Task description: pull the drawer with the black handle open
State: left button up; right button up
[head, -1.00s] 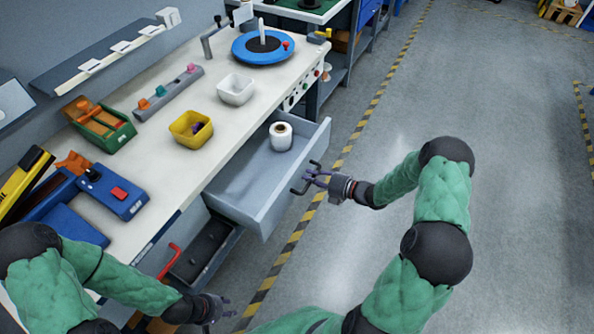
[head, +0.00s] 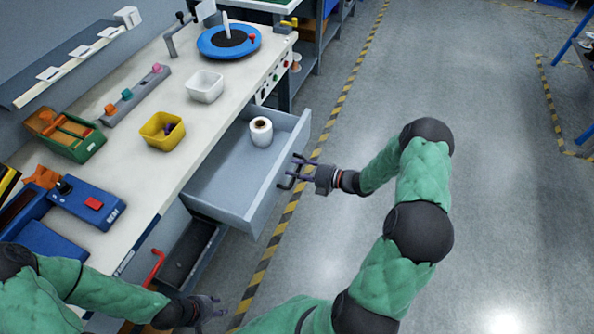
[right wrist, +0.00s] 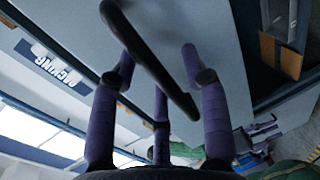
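The grey drawer (head: 235,196) stands pulled well out of the bench, with a white roll (head: 260,131) inside. Its black bar handle (head: 287,180) is on the front face. My right gripper (head: 301,171) is at this handle. In the right wrist view, the handle (right wrist: 150,62) crosses between the spread purple fingers (right wrist: 160,85); gaps show beside it, and I cannot tell whether any finger touches it. My left gripper (head: 217,305) is low beside the bench, empty, with its fingers looking apart.
Below is another open dark drawer (head: 192,258) with a red handle (head: 154,268). The bench top holds a yellow bin (head: 162,130), a white bin (head: 205,86) and a blue turntable (head: 229,41). The floor right of my right arm is clear.

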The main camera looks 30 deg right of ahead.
jog(key=shift+d, duration=0.1)
jog(key=v, duration=1.2)
dwell(0.4)
